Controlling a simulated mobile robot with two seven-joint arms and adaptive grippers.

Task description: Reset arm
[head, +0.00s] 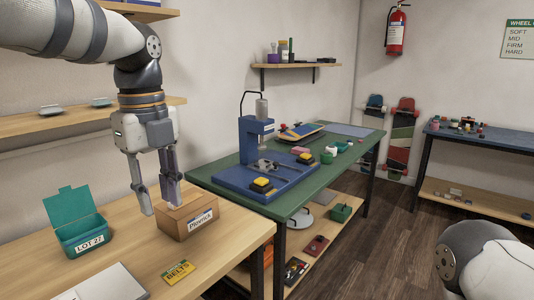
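My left gripper (160,194) comes in from the upper left and points down over the wooden table. Its two fingers are apart, and I see nothing held between them. The fingertips show in front of and above a small cardboard box (190,222) with a white label; I cannot tell whether they touch it. My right arm (478,258) shows only as a white and grey link at the lower right, and its gripper is out of the frame.
An open teal box (82,236) labelled LOT 27, a yellow belts card (179,271) and a grey flat item (103,284) lie on the wooden table (225,262). Beyond stands a green bench (290,203) with a blue press (252,147). Floor (390,245) is clear at right.

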